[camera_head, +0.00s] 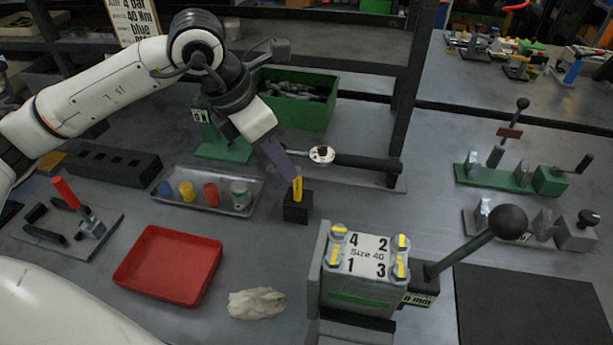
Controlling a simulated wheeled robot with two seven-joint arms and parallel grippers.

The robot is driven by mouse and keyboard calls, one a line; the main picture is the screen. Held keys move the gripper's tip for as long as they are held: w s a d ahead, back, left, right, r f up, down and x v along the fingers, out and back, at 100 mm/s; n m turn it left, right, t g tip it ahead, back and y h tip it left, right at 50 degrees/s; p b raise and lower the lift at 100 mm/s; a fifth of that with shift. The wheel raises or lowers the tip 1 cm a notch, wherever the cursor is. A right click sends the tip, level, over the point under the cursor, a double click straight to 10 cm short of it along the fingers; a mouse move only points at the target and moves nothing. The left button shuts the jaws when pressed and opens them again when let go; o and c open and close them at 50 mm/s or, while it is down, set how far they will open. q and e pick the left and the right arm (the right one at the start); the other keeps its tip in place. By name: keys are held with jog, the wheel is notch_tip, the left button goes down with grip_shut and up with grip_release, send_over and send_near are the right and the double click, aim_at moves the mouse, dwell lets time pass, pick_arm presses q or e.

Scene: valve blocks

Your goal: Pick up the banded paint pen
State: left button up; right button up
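The paint pen (298,189) shows as a short yellow upright piece standing in a small black block (297,210) on the grey bench. No band on it is clear at this size. My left gripper (290,172) reaches down from the upper left, with its purple-grey finger right at the pen's upper part. The finger covers some of the pen's top. I see the fingers edge-on, so I cannot tell whether they are apart or closed on the pen. My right gripper is not in view.
A metal tray (238,210) with colored pots stands left of the black block. A torque wrench (350,160) lies behind it, near a green bin (295,112). A red tray (168,265), a crumpled cloth (257,303) and the numbered valve block (362,268) are in front.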

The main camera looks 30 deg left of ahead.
aim_at(297, 181)
pick_arm(q)
jog(key=shift+w+d+f, duration=0.1)
jog(key=shift+d+f, duration=0.05)
jog(key=shift+f, duration=0.4)
jog(key=shift+d+f, duration=0.15)
jog(key=shift+f, duration=0.35)
jog(key=shift+w+p+x, duration=0.2)
jog(key=shift+p+x, duration=0.1)
jog(key=shift+x, duration=1.2)
jog(key=shift+w+p+x, duration=0.2)
jog(key=shift+p+x, duration=0.05)
jog(key=shift+x, duration=1.25)
jog(key=shift+d+r, duration=0.15)
jog(key=shift+r, duration=0.05)
grip_shut()
